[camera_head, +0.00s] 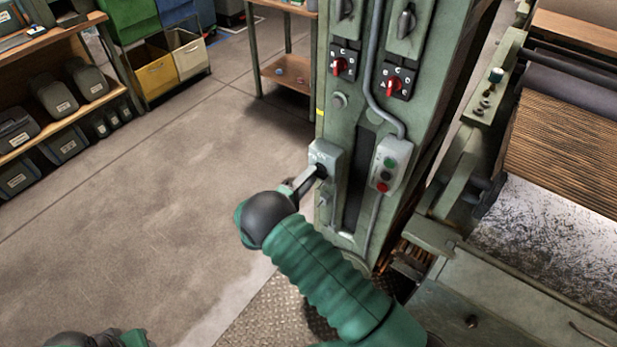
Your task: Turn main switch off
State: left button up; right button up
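A tall green machine cabinet (348,115) stands in the middle of the camera_head view. A small grey switch box (325,153) sits low on its left edge, with a black knob (321,171) on its front. My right gripper (314,175) reaches up to this knob, its fingertips at or against it. The fingers look close together, but their grip on the knob is too small to make out. The knob's setting is partly hidden. Only a dark and green part of my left arm shows at the bottom left; its gripper is not visible.
Two red rotary switches (339,67) (393,86) are higher on the cabinet. A push-button box (391,164) with a green and a red button is right of the knob. A roller machine (560,150) stands at right. The floor (170,190) at left is clear.

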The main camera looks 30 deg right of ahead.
jog(key=v, duration=1.6)
jog(key=shift+a+b, duration=0.25)
jog(key=shift+b, duration=0.2)
jog(key=shift+f, duration=0.15)
